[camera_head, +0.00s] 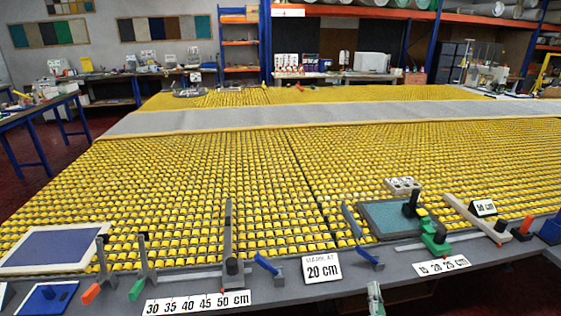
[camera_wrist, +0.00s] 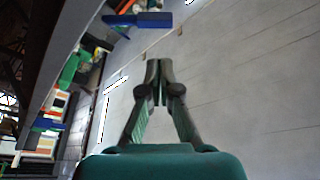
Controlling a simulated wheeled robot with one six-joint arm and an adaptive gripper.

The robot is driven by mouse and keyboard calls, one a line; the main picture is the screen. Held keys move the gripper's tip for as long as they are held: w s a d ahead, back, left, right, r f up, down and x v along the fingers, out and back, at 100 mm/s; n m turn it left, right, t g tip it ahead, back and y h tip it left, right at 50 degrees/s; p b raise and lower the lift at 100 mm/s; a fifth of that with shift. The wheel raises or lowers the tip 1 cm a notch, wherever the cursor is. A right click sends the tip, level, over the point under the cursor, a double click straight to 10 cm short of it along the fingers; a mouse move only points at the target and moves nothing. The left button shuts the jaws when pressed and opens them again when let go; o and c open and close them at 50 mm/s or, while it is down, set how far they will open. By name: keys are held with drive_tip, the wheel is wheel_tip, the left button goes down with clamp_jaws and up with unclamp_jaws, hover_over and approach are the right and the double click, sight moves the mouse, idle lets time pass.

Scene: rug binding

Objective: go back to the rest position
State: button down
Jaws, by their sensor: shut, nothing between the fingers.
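My gripper shows in the wrist view (camera_wrist: 160,82), its two dark fingers meeting at the tips with nothing between them. Beyond the fingers is a plain grey surface with thin dark lines. In the head view, a small grey-green part at the bottom edge, in front of the bench, looks like the end of my arm; its fingers cannot be made out there.

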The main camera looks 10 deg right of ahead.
drive_tip(key=s+a+f+n+g+y, duration=0.1)
drive_tip(key=s+a+f+n, duration=0.15)
drive_tip(key=s, duration=0.65)
drive_tip(key=s+a+f+n+g, duration=0.15)
drive_tip(key=s+a, duration=0.25)
drive_tip(key=s, duration=0.4)
drive_tip(key=s+a+f+n+y, duration=0.1)
drive_tip(key=s+a+f, duration=0.2)
drive_tip(key=s, duration=0.6)
drive_tip(key=s+a+r+n+g+y, duration=0.1)
drive_tip(key=s+a+r+n, duration=0.1)
drive_tip(key=s, duration=0.8)
drive_tip(key=s+a+r+n+g+y, duration=0.1)
drive_tip(key=s+a+r+n+g, duration=0.1)
drive_tip(key=s+r, duration=0.5)
drive_tip(key=s+n, duration=0.1)
drive_tip(key=s, duration=0.2)
drive_tip(key=shift+s+n, duration=0.25)
drive_tip(key=shift+n, duration=0.15)
